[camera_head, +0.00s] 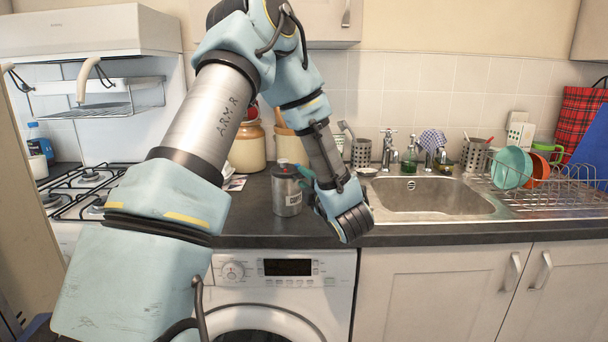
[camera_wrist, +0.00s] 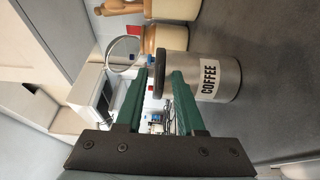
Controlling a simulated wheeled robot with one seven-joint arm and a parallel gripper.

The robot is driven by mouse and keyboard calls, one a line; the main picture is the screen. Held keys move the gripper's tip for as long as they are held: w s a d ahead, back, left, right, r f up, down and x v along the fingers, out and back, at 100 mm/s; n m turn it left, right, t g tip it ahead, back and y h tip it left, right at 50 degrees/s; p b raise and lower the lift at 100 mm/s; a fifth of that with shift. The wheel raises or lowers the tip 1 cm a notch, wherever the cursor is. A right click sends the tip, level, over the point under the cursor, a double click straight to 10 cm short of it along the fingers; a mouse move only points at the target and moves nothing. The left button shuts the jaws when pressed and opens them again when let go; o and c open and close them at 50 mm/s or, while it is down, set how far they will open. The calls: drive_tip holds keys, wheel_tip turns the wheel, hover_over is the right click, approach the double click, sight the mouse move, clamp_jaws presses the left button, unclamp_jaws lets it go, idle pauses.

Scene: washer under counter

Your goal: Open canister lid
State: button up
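A silver metal canister (camera_head: 288,197) stands upright on the dark counter above the washer. Its label reads COFFEE in the wrist view (camera_wrist: 218,78), where it appears on its side. Its dark grey lid (camera_wrist: 159,73) is on the canister's end, seen between the two finger tips. My gripper (camera_wrist: 159,78) has two green fingers, spread apart with a gap between them. One finger overlaps the canister body in the wrist view; I cannot tell if it touches. In the head view my arm's end is just right of the canister, fingers partly hidden around the lid.
A metal ring (camera_wrist: 125,54) shows beside the lid; I cannot tell what it belongs to. Brown and cream jars (camera_head: 247,150) stand behind the canister. The sink (camera_head: 430,196) and dish rack (camera_head: 555,185) are right, the gas hob (camera_head: 75,190) left.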

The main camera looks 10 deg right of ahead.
drive_tip(key=shift+w+a, duration=0.1)
drive_tip(key=shift+w, duration=0.2)
clamp_jaws()
idle(1.3)
